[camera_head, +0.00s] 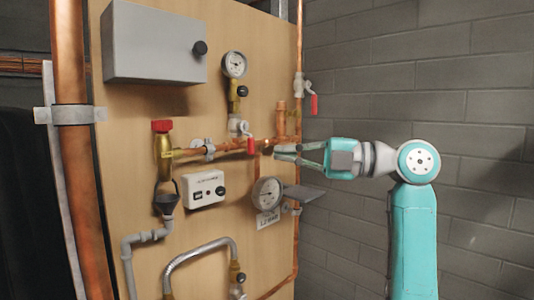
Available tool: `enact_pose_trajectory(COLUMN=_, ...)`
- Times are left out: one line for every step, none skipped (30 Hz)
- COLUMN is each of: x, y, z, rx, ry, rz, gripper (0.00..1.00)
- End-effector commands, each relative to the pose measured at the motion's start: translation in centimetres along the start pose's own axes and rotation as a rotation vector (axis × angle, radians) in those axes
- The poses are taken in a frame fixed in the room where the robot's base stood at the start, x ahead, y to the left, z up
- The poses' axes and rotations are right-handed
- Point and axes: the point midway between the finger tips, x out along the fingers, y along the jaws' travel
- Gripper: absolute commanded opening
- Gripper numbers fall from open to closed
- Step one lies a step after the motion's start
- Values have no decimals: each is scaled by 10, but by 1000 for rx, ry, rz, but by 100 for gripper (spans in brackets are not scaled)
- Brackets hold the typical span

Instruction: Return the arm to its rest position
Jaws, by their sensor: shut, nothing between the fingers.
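My arm comes up from the lower right in teal and grey, bends at a round joint and reaches left toward the panel. My gripper (276,151) points left at the end of it, its fingers shut and empty. The fingertips are close to the copper pipework on the panel, near a red-handled valve (250,146). I cannot tell whether they touch it.
A wooden panel (225,120) carries a grey box (155,43), gauges (234,65) (267,194), a white control unit (206,189), a red-capped valve (162,128) and copper pipes. Another red-handled valve (313,103) is above my gripper. Free room lies before the brick wall (480,150).

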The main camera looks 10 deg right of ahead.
Motion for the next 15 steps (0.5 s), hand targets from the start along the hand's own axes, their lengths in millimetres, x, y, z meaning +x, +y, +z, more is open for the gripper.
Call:
enact_pose_trajectory(x=-5, y=0, z=0, rx=0, ry=-1, rz=0, gripper=0)
enact_pose_trajectory(x=-6, y=0, z=0, rx=0, ry=-1, rz=0, gripper=0)
enact_pose_trajectory(x=-8, y=0, z=0, rx=0, ry=0, rz=0, gripper=0)
enact_pose_trajectory(x=-9, y=0, z=0, rx=0, ry=0, rz=0, gripper=0)
enact_pose_trajectory(x=-10, y=0, z=0, rx=1, ry=0, rz=0, gripper=0)
enact_pose_trajectory(x=-10, y=0, z=0, rx=0, ry=0, rz=0, gripper=0)
enact_pose_trajectory(x=-10, y=0, z=0, rx=0, ry=0, rz=0, gripper=0)
enact_pose_trajectory(x=-10, y=0, z=0, rx=1, ry=0, rz=0, gripper=0)
enact_pose_trajectory(x=-10, y=0, z=0, rx=0, ry=1, rz=0, gripper=0)
enact_pose_trajectory(x=-10, y=0, z=0, rx=0, ry=1, rz=0, gripper=0)
enact_pose_trajectory(x=-10, y=0, z=0, rx=0, ry=1, rz=0, gripper=0)
enact_pose_trajectory(x=-10, y=0, z=0, rx=0, ry=1, rz=0, gripper=0)
enact_pose_trajectory(x=-10, y=0, z=0, rx=0, ry=1, rz=0, gripper=0)
enact_pose_trajectory(x=-10, y=0, z=0, rx=0, ry=1, rz=0, gripper=0)
enact_pose_trajectory(x=-10, y=0, z=0, rx=2, ry=0, rz=0, gripper=0)
